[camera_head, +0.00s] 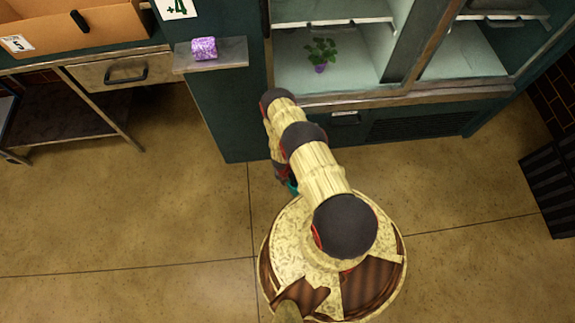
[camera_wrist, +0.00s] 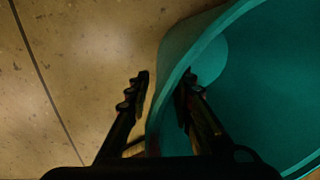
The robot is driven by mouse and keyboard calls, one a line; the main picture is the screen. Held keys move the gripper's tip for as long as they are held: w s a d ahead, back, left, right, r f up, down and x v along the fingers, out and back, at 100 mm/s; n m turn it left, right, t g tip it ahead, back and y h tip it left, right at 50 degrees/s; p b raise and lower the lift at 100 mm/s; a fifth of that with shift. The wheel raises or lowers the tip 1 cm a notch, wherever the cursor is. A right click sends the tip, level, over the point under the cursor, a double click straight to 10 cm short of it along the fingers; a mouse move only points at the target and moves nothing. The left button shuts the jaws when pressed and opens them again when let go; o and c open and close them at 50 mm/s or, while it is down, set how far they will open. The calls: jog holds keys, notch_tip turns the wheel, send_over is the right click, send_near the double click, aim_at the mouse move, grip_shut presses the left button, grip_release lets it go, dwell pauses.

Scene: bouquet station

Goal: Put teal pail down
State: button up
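The teal pail (camera_wrist: 262,70) fills the right side of the wrist view, its open mouth and inner wall in sight. My gripper (camera_wrist: 164,85) straddles the pail's rim, one finger outside the wall and the other inside. The fingers are partway together, with a narrow gap beside the outer finger; I cannot tell whether they press on the rim. In the head view only a small teal piece of the pail (camera_head: 292,187) shows beside my arm, near my base. My arm hides the rest of it and my gripper there. Whether the pail touches the floor is hidden.
A green cabinet with a lit glass front (camera_head: 390,60) stands ahead, with a potted plant (camera_head: 320,55) inside. A small shelf (camera_head: 225,55) holds a purple item (camera_head: 204,48). A workbench (camera_head: 110,72) stands left, a dark crate (camera_head: 550,185) right. The floor (camera_head: 130,220) is open on the left.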

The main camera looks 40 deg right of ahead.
jog(key=shift+r, duration=0.1)
jog(key=r+p, duration=0.2)
jog(key=r, duration=0.2)
jog(key=r+p, duration=0.2)
jog(key=r, duration=0.2)
jog(key=a+r+p, duration=0.1)
jog(key=r+p, duration=0.1)
jog(key=r, duration=0.2)
jog(key=shift+w+a, duration=0.1)
jog(key=shift+w, duration=0.25)
